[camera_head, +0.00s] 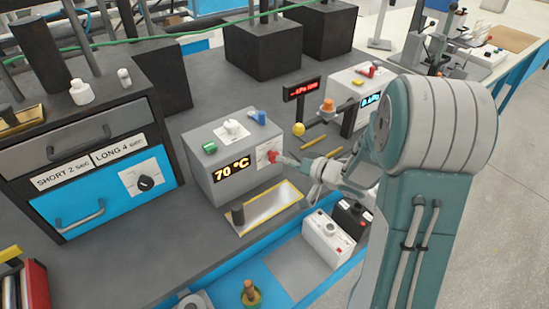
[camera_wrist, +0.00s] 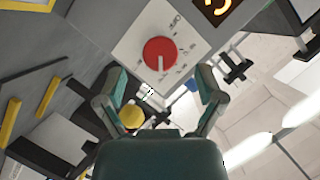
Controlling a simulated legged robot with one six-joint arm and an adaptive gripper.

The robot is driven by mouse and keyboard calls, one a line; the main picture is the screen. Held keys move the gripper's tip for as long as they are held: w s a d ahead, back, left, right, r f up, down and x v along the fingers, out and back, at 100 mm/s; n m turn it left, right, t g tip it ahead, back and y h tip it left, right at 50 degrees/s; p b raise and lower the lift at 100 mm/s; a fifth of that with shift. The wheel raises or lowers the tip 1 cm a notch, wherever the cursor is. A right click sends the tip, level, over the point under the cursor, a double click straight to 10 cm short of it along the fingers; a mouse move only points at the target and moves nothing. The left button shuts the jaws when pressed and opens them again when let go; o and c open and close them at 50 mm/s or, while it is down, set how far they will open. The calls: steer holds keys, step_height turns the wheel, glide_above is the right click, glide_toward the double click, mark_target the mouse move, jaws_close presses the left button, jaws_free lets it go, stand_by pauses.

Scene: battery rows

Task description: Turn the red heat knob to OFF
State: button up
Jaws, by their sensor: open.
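The red heat knob (camera_wrist: 160,55) sits on a white dial plate (camera_wrist: 132,42) with small markings around it. In the head view the knob (camera_head: 274,157) is on the right side of the grey heater box (camera_head: 205,183), whose display (camera_head: 232,168) reads 70 °C. My gripper (camera_wrist: 162,92) is open and empty, its two fingers apart just below the knob in the wrist view. In the head view my gripper (camera_head: 312,172) is beside the knob.
A tray (camera_head: 262,212) with a yellow edge lies in front of the heater box. A white box (camera_head: 327,238) and a dark box (camera_head: 352,216) stand below my arm. A yellow ball-like part (camera_head: 298,129) and a vacuum unit (camera_head: 358,85) stand behind.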

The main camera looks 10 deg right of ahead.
mark_target(275, 162)
steer(key=shift+x, duration=2.3)
steer(key=shift+w, duration=0.1)
steer(key=shift+d, duration=0.1)
steer(key=c, duration=1.1)
